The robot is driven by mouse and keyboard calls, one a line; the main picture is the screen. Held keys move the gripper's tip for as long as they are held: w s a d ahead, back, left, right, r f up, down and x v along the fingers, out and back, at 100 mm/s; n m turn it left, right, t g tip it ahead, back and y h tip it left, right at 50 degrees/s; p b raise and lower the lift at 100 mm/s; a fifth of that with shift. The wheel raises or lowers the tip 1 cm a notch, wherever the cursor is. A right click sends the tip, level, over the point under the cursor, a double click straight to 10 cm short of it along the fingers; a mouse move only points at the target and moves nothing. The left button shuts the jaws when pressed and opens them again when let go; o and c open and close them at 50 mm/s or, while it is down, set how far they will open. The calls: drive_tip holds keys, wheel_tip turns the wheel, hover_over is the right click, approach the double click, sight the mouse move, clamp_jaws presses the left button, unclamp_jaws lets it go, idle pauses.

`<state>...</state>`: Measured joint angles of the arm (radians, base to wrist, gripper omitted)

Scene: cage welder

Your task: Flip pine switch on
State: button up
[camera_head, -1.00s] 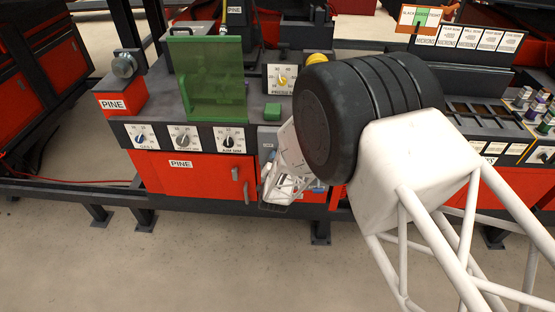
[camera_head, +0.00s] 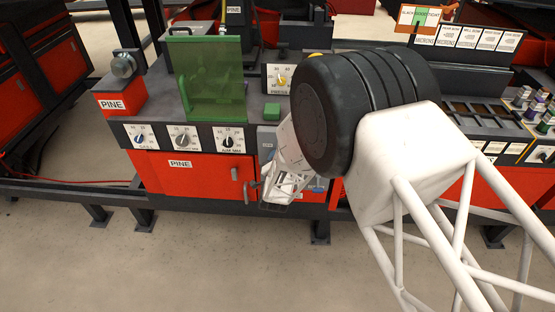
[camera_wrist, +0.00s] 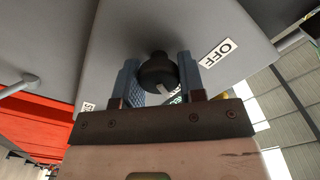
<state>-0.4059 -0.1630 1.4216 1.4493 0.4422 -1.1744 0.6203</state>
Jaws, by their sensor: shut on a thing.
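The pine switch (camera_wrist: 158,73) shows in the wrist view as a black rounded knob on a grey panel. A white OFF label (camera_wrist: 218,53) is on the panel to its right. My gripper (camera_wrist: 157,63) has its two blue fingers on either side of the knob and is shut on it. In the head view, my white gripper body (camera_head: 287,183) is at the front of the pine station, and my arm hides the switch. The pine station's red front (camera_head: 205,172) carries a PINE label.
Three dials (camera_head: 183,139) line the station's front left of my gripper. A green guard (camera_head: 208,80) and a green button (camera_head: 272,112) stand above. A door handle (camera_head: 235,174) is close on the left. The floor (camera_head: 190,260) in front is clear.

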drive_tip(key=o, duration=0.9)
drive_tip(key=shift+o, duration=0.2)
drive_tip(key=s, duration=0.8)
drive_tip(key=shift+w, duration=0.1)
